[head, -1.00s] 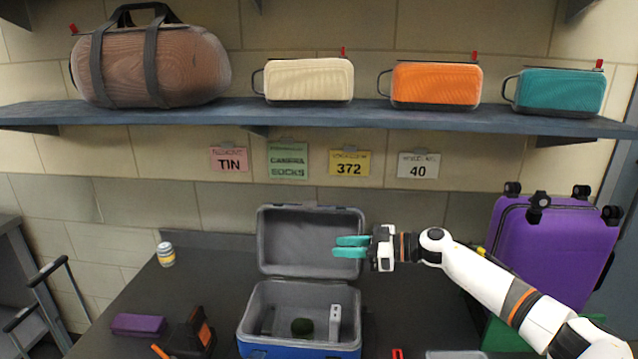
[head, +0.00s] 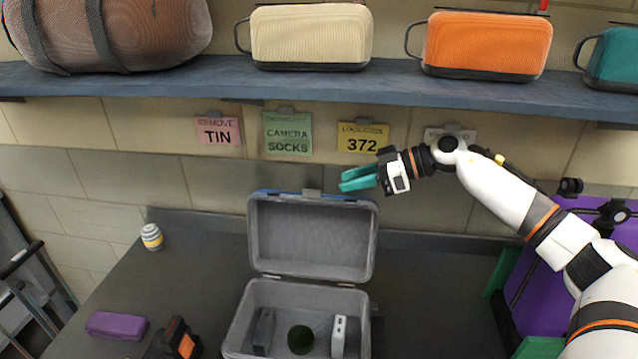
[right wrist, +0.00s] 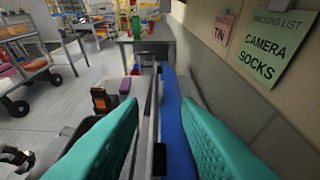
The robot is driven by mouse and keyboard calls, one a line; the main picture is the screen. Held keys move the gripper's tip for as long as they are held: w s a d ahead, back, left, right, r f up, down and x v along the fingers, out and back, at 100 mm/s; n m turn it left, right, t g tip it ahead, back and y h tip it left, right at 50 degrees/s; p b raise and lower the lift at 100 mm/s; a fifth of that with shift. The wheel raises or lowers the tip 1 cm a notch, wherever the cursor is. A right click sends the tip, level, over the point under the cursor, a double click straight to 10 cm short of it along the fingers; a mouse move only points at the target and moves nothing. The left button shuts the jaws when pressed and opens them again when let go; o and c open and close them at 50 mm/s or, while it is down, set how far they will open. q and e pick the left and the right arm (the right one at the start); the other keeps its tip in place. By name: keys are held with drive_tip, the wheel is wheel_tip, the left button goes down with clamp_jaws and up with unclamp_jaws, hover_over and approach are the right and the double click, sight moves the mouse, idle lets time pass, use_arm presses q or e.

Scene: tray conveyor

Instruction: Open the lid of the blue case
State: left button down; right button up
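The blue case (head: 232,325) stands on the dark counter with its lid (head: 311,238) raised, leaning back and showing the grey inner side. Inside the case are a dark round thing (head: 300,339), a white upright item (head: 339,336) and a dark item (head: 264,331). My right gripper (head: 358,179), with teal fingers, is just above the lid's upper right corner. In the right wrist view its fingers (right wrist: 160,140) are apart, with the lid's edge and blue outer side (right wrist: 175,130) seen between and beyond them; contact cannot be told. My left gripper is out of view.
A shelf (head: 300,82) with bags runs above. A purple suitcase (head: 590,250) stands at right. Wall cards include a green one (head: 287,133).

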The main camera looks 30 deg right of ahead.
sight(322, 197)
drive_tip(key=p+x, duration=0.1)
drive_tip(key=x, duration=0.6)
drive_tip(key=shift+w+f+p, duration=0.1)
drive_tip(key=shift+w+p, duration=0.15)
drive_tip(key=shift+p, duration=0.1)
drive_tip(key=shift+w+a+f, duration=0.2)
drive_tip(key=shift+w+a, duration=0.05)
drive_tip(key=shift+a, duration=0.15)
clamp_jaws()
